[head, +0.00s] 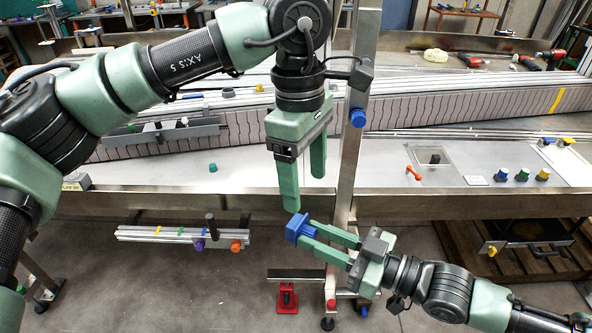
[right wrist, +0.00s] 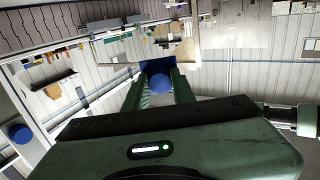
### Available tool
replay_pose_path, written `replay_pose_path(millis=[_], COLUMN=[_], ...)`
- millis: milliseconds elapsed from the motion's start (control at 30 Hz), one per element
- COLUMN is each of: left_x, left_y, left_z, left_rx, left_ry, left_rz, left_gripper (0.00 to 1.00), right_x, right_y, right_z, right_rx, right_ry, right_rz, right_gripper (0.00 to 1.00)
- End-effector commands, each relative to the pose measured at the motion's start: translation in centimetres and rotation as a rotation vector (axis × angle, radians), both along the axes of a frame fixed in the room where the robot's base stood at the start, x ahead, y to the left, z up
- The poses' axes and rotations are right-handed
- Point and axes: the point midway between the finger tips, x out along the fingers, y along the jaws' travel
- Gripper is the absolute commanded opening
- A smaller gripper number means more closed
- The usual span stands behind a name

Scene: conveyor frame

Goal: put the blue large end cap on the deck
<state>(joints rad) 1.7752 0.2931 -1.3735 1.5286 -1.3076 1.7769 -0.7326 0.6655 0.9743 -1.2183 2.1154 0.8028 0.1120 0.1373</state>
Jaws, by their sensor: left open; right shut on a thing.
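The blue large end cap (head: 298,229) is a ribbed blue piece between the fingertips of my right gripper (head: 311,234). It is held in the air in front of the frame, below the deck's front edge. It also shows between the fingers in the right wrist view (right wrist: 160,78). My left gripper (head: 306,192) is open and empty, pointing down just above the cap, in front of the deck. The deck (head: 245,178) is the pale metal surface running across the frame. Its part behind my left gripper is hidden.
A steel upright (head: 352,150) with a blue knob (head: 357,117) stands close behind both grippers. Blue, green and yellow caps (head: 522,175) stand at the deck's right. A rail (head: 180,236) hangs below, left. The deck's left-middle is mostly bare.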

Motion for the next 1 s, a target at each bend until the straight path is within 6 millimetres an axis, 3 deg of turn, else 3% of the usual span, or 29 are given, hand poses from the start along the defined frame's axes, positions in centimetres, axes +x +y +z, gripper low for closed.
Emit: replay_pose_path(millis=[100, 233, 700, 1000], left_x=[0.3, 0.3, 0.2, 0.3], left_y=[1.3, 1.6, 1.5, 1.5], left_z=[0.6, -0.3, -8.6, -11.1], left_rx=[0.064, 0.079, 0.073, 0.072], left_ry=[-0.046, -0.054, -0.051, -0.053], left_rz=[-0.015, -0.018, -0.018, -0.017], left_gripper=[0.71, 0.71, 0.71, 0.71], right_x=[0.0, 0.0, 0.0, 0.0], right_y=[0.0, 0.0, 0.0, 0.0], right_z=[0.0, 0.0, 0.0, 0.0], right_rx=[0.000, 0.000, 0.001, 0.001], right_ry=[0.000, 0.000, 0.000, 0.000], right_rz=[0.000, 0.000, 0.000, 0.000], right_gripper=[0.00, 0.00, 0.00, 0.00])
